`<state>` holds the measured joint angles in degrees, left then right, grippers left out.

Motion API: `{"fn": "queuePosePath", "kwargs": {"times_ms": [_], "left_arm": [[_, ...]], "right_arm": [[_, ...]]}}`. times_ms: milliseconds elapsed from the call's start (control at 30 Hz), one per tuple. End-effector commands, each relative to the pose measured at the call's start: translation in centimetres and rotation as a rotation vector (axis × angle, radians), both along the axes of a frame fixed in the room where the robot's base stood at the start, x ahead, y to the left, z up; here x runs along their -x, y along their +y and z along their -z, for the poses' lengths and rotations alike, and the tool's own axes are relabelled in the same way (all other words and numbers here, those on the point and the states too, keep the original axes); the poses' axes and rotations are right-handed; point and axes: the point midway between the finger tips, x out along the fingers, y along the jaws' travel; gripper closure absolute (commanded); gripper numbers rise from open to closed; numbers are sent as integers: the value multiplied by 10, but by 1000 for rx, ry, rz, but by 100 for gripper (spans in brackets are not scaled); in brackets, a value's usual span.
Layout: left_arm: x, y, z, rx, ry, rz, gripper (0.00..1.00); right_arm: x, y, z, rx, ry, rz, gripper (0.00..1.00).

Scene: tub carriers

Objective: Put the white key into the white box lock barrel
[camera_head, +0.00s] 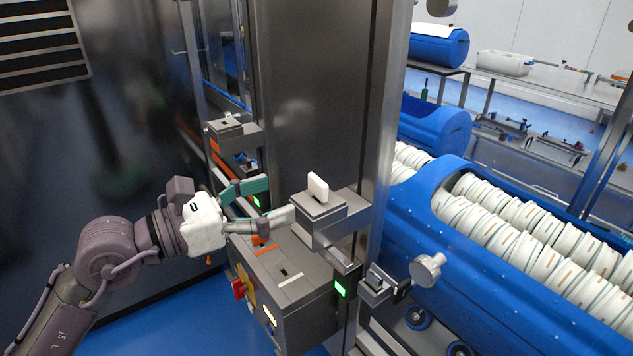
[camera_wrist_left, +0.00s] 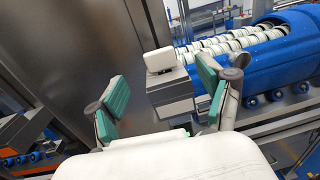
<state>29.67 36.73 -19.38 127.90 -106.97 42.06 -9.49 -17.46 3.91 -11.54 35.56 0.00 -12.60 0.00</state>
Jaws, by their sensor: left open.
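The white key (camera_head: 318,187) stands upright on top of a grey metal block (camera_head: 330,213) on the steel post. It also shows in the left wrist view (camera_wrist_left: 161,60), between and beyond the fingers. My left gripper (camera_head: 280,198) is open and empty, with its green-padded fingers just left of the key and pointing at it. In the left wrist view, the gripper (camera_wrist_left: 160,77) has one finger on each side of the key's line. Below is a grey box (camera_head: 308,292) with a white stripe and a dark slot (camera_head: 284,272) on top, seemingly the white lock barrel. My right gripper is not in view.
A similar block (camera_head: 226,126) with a dark slot sits farther back left. An orange stripe (camera_head: 265,250) and a red knob (camera_head: 239,289) are on the lower box. A blue carrier (camera_head: 440,240) of white discs fills the right. A round metal knob (camera_head: 427,270) juts out at the front.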

Motion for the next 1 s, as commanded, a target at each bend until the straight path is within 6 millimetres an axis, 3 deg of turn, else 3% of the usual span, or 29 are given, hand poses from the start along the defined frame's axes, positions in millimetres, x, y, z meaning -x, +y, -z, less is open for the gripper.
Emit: {"fn": "queuePosePath", "kwargs": {"times_ms": [100,267,500,633,933,1000], "left_arm": [[-10,-16,-4,5,2,1,21],[-16,-26,-1,3,2,0,21],[-35,-51,-6,5,5,2,21],[-44,-64,-3,4,3,1,21],[-46,-68,0,2,2,0,21],[-46,-68,0,2,2,0,31]], "right_arm": [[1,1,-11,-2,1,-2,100],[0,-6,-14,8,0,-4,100],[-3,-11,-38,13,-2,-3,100],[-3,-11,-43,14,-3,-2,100],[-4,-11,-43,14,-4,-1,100],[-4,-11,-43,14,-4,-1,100]]}}
